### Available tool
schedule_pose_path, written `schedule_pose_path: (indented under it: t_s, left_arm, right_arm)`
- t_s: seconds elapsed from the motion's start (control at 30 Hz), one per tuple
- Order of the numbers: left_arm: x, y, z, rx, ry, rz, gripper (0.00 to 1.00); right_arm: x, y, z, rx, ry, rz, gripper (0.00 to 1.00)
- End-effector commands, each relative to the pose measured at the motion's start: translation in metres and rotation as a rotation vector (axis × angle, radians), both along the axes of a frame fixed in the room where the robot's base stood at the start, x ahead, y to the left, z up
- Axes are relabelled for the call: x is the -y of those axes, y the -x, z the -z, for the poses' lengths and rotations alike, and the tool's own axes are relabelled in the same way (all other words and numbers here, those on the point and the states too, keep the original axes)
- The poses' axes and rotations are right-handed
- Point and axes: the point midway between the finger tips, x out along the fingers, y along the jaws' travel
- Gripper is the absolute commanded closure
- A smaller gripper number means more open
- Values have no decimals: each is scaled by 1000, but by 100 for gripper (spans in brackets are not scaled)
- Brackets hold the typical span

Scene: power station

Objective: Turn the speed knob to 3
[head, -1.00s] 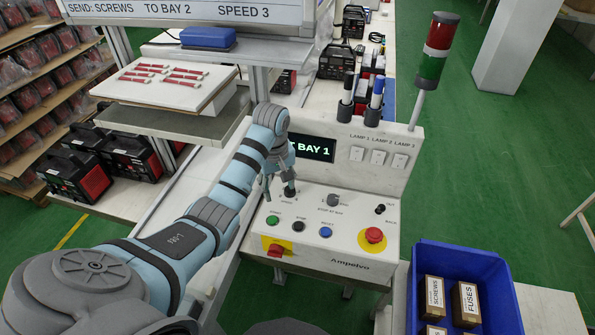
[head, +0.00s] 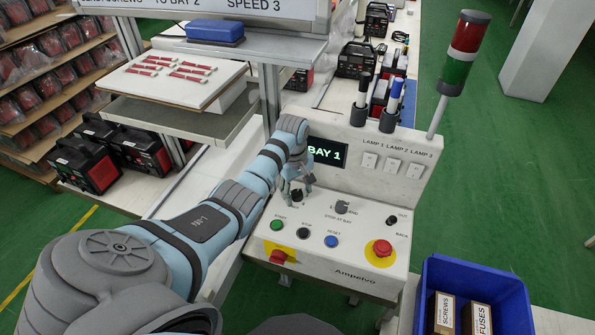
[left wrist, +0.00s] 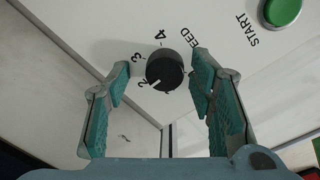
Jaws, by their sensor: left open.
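The speed knob (head: 296,196) is a small black knob at the upper left of the white control panel (head: 340,262). In the left wrist view the knob (left wrist: 165,69) has a white pointer mark at its lower left, near the printed 2. The printed 3 and 4 lie further round, to the left and top. My left gripper (head: 297,186) is over the knob. In the wrist view its open fingers (left wrist: 160,72) stand on either side of the knob, with a visible gap on each side. My right gripper is not in view.
Close by are the green START button (head: 277,225), a black button (head: 302,233), the blue RESET button (head: 331,241) and the STOP AT BAY selector (head: 342,207). A red emergency button (head: 382,247) is further right. The display (head: 327,153) shows BAY 1. A shelf (head: 170,118) stands behind my left arm.

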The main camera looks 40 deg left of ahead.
Motion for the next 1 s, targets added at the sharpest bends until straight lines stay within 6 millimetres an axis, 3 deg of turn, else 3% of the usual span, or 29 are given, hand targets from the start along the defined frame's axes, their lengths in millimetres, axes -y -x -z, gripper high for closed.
schedule_pose_path:
  t_s: [0.1,0.4,0.73,1.0]
  left_arm:
    - [0,0,-1,0,0,1,51]
    - [0,1,-1,-2,-1,0,99]
    - [0,1,-1,-3,0,28,99]
    - [0,1,-2,-7,2,161,99]
  right_arm:
    - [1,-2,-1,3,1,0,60]
    - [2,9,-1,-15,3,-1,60]
    - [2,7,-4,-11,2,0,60]
    - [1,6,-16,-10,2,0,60]
